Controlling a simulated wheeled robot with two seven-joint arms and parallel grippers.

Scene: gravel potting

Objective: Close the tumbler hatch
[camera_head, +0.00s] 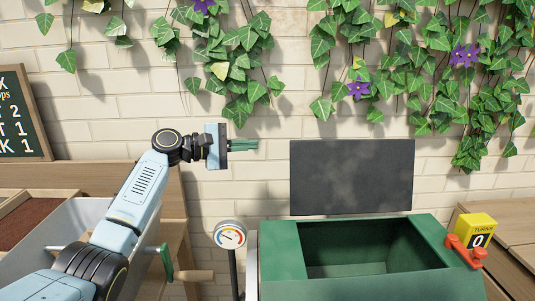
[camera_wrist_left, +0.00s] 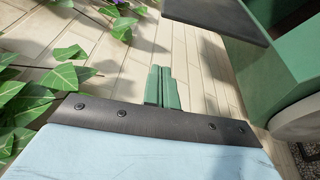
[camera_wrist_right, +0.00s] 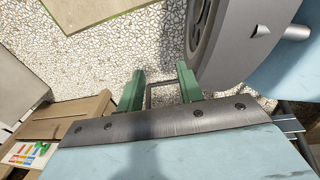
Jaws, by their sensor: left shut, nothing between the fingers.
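The tumbler (camera_head: 280,240) is a green box with an open top, at the lower right of the head view. Its hatch (camera_head: 350,177) is a flat dark grey panel standing upright behind the opening, so the hatch is open. In the left wrist view the hatch (camera_wrist_left: 215,16) and the green tumbler (camera_wrist_left: 270,75) show at the upper right. My left gripper (camera_head: 245,145) is shut and empty, left of the hatch's upper left corner and apart from it. Its closed green fingers (camera_wrist_left: 162,85) also show in the left wrist view. My right gripper (camera_wrist_right: 161,80) is open, pointing down over speckled ground; it is out of the head view.
A round dial gauge (camera_head: 230,234) stands left of the tumbler. A yellow counter (camera_head: 477,230) reading 0 sits at its right. A brick wall with hanging ivy (camera_head: 240,60) is behind. A chalkboard (camera_head: 20,115) and a soil-filled wooden bed (camera_head: 25,218) are at left.

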